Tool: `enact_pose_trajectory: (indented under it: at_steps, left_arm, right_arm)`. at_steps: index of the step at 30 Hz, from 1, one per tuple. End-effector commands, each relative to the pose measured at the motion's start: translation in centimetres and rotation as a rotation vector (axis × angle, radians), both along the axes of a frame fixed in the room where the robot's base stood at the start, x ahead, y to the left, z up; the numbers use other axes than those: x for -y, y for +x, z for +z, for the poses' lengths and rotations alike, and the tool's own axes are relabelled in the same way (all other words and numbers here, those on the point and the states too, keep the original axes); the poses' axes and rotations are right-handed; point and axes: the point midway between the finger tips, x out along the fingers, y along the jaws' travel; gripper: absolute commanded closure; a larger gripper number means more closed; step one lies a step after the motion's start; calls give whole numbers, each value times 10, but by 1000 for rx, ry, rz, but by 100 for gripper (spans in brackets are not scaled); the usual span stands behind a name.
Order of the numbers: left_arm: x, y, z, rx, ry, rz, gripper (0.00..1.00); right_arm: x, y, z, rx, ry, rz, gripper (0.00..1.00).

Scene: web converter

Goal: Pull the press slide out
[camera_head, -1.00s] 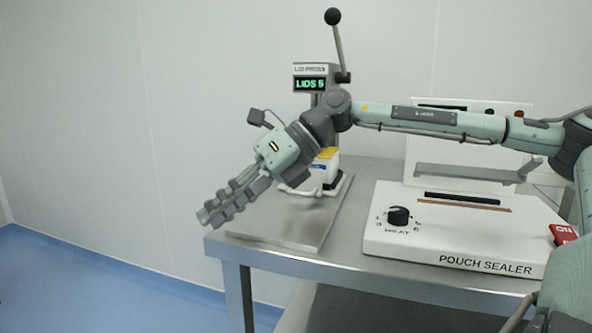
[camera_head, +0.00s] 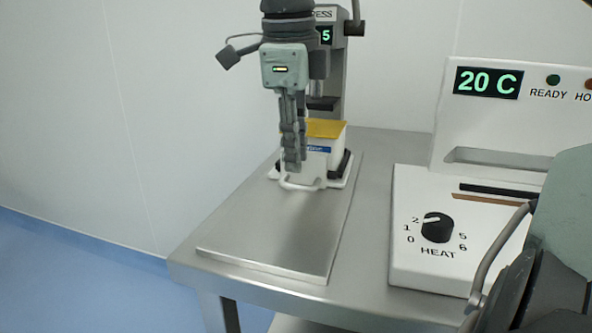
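The lid press (camera_head: 337,75) stands at the back of the steel table, with a green lit display partly covered by my gripper. Its white slide (camera_head: 338,183) sits at the press foot with a white loop handle (camera_head: 290,187) at its front. A white block with a yellow top (camera_head: 326,129) and a blue label stands on the slide.
A bare steel plate (camera_head: 275,235) lies in front of the slide. The white pouch sealer (camera_head: 410,215) stands to the right, with a HEAT knob (camera_head: 437,227) and a 20 C display (camera_head: 487,82). The table's left edge drops to a blue floor (camera_head: 70,270).

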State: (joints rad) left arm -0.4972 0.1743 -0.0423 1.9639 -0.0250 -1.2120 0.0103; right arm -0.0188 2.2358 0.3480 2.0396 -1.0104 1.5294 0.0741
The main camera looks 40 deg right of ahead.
Motion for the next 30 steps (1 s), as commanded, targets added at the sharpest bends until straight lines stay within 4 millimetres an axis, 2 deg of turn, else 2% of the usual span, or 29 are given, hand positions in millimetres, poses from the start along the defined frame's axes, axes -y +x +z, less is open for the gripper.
enact_pose_trajectory:
  at_steps: [3, 9, 18, 19, 23, 30]
  left_arm:
    - [0, 1, 5, 7, 1, 0, 74]
    - [0, 2, 7, 8, 1, 0, 74]
    - [1, 2, 6, 8, -1, -2, 74]
    - [2, 2, 6, 8, 0, -3, 74]
    - [2, 1, 6, 7, -1, -4, 74]
    - [3, 2, 6, 8, -1, -4, 74]
  right_arm:
    - [2, 1, -20, -2, 3, 2, 81]
    - [5, 3, -40, 0, 4, 0, 81]
    - [6, 4, -43, 1, 3, 0, 81]
    - [6, 4, -43, 1, 3, 0, 82]
    - [6, 4, -43, 1, 3, 0, 99]
    - [6, 4, -43, 2, 3, 0, 100]
